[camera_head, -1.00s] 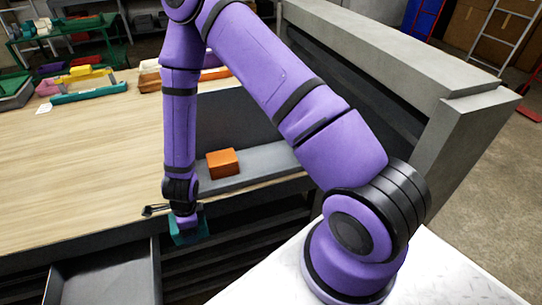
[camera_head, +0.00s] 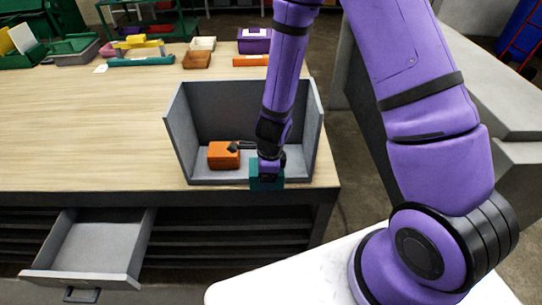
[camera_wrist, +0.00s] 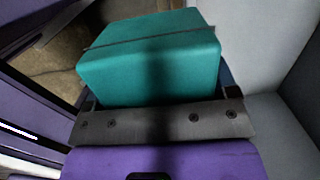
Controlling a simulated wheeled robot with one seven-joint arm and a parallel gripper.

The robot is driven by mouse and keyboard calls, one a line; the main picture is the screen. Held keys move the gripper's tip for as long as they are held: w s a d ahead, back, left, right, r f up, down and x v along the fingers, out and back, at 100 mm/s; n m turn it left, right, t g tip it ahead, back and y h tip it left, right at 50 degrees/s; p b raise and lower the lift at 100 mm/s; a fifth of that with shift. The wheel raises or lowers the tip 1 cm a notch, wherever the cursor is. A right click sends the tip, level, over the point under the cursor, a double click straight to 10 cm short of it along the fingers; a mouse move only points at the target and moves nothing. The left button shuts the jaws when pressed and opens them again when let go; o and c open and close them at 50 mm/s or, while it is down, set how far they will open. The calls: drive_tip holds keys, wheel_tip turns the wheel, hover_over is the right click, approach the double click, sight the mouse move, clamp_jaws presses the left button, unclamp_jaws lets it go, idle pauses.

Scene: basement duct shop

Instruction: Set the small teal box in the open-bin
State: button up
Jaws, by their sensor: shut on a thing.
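The small teal box (camera_head: 266,184) is in my gripper (camera_head: 268,172), which is shut on it. The teal box (camera_wrist: 150,62) fills the upper middle of the wrist view, just beyond the gripper's dark jaw bar. The open-bin (camera_head: 180,125) is a grey, open-fronted box on the table near its front right corner. In the head view the teal box overlaps the bin's low front edge, right of centre. I cannot tell whether it touches the bin. In the wrist view, grey bin walls (camera_wrist: 258,45) lie to the right of the box.
An orange box (camera_head: 223,155) sits inside the bin, left of my gripper. An open drawer (camera_head: 92,245) sticks out below the table at the left. Several trays and coloured items line the table's far side. The wooden tabletop (camera_head: 90,130) left of the bin is clear.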

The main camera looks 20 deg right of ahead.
drive_tip(key=w+d, duration=0.2)
drive_tip(key=w, duration=0.1)
drive_tip(key=w+d, duration=0.2)
drive_tip(key=w, duration=0.2)
drive_tip(key=w+d+f, duration=0.1)
drive_tip(key=w+d, duration=0.1)
drive_tip(key=w, duration=0.1)
drive_tip(key=shift+w+d+f, duration=0.1)
drive_tip(key=shift+w+d, duration=0.05)
drive_tip(key=f, duration=0.2)
drive_tip(key=shift+w+d+f, duration=0.2)
drive_tip(key=shift+w+f, duration=0.1)
drive_tip(key=shift+f, duration=0.5)
drive_tip(key=o, duration=0.9)
drive_tip(key=shift+f, duration=0.1)
drive_tip(key=r, duration=0.4)
drive_tip(key=d+r, duration=0.1)
drive_tip(key=r, duration=0.7)
drive_tip(key=shift+s+d+r, duration=0.1)
drive_tip(key=shift+s+d, duration=0.05)
drive_tip(key=shift+s, duration=0.1)
